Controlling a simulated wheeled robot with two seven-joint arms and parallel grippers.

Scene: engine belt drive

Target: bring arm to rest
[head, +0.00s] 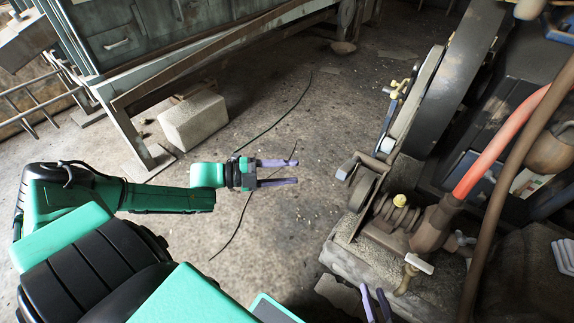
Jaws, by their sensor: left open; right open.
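My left arm, green and black, reaches in from the left. My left gripper (279,173) is open and empty, its two purple fingers apart and pointing right over bare floor, left of the engine. My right gripper (376,304) shows only as two purple fingers at the bottom edge. They are apart with nothing seen between them, near the engine's stone base; the rest of that arm is mostly hidden.
The engine's large dark wheel (461,75) and small pulley (361,188) stand at the right. A red hose (496,145) hangs at the far right. A pale block (194,121) lies near a grey-green workbench (117,40). A thin dark cable crosses the floor, which is otherwise mostly clear centrally.

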